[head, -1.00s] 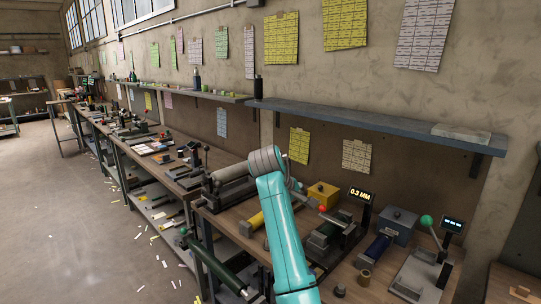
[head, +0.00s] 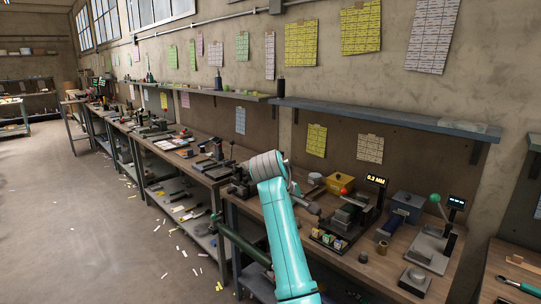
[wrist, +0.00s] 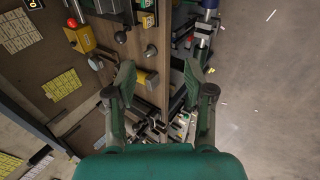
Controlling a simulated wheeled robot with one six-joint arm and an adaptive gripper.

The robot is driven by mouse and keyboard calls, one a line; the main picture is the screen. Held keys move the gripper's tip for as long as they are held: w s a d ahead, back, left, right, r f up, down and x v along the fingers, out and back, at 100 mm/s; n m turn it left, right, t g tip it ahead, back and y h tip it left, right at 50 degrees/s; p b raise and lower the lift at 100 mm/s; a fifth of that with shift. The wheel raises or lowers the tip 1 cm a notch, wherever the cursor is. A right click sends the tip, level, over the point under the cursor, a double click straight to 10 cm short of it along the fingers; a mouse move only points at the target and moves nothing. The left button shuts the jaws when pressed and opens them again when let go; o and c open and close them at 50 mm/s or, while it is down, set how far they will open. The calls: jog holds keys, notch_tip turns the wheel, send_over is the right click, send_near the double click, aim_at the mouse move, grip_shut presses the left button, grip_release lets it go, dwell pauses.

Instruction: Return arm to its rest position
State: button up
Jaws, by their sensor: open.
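My teal arm (head: 287,235) rises from the bottom of the head view and bends at a grey joint (head: 265,167) in front of the workbench. My gripper is hidden or unclear there. In the wrist view, my gripper (wrist: 160,76) has its two green fingers spread wide, with nothing held between them. A yellow roll-like piece (wrist: 146,78) shows beyond the left finger, at the bench edge and apart from the gripper as far as I can tell.
The bench holds a yellow box (head: 341,184), a blue-grey box (head: 407,203), a lit display (head: 376,181) and a lever with a green ball (head: 436,198). A long shelf (head: 400,122) runs above. The floor (head: 120,240) at left is open, with paper scraps.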

jog(key=s+d+f+t, duration=0.1)
jog(key=s+d+f, duration=0.15)
jog(key=f, duration=0.65)
jog(key=s+d+f+y, duration=0.1)
jog(key=s+f, duration=0.2)
jog(key=f, duration=0.5)
jog(key=s+d+f+t, duration=0.1)
jog(key=s+f, duration=0.1)
jog(key=f, duration=0.7)
jog(key=s+d+f+m+t+y, duration=0.1)
jog(key=s+d+f, duration=0.1)
jog(key=s+f, duration=0.65)
jog(key=s+d+f+m+t+y, duration=0.1)
jog(key=s+d+f, duration=0.1)
jog(key=s+f, duration=0.65)
jog(key=s+d+r+m+t+y, duration=0.1)
jog(key=s+r+m, duration=0.1)
jog(key=s, duration=1.1)
jog(key=s+d+r+m+t+y, duration=0.1)
jog(key=s+r+t, duration=0.15)
jog(key=s, duration=1.05)
jog(key=s+r+m+t, duration=0.1)
jog(key=s+r+m, duration=0.3)
jog(key=s+r, duration=1.3)
jog(key=shift+s+d+r+t+h, duration=0.3)
jog(key=shift+d+r+t, duration=0.1)
jog(key=shift+r, duration=0.1)
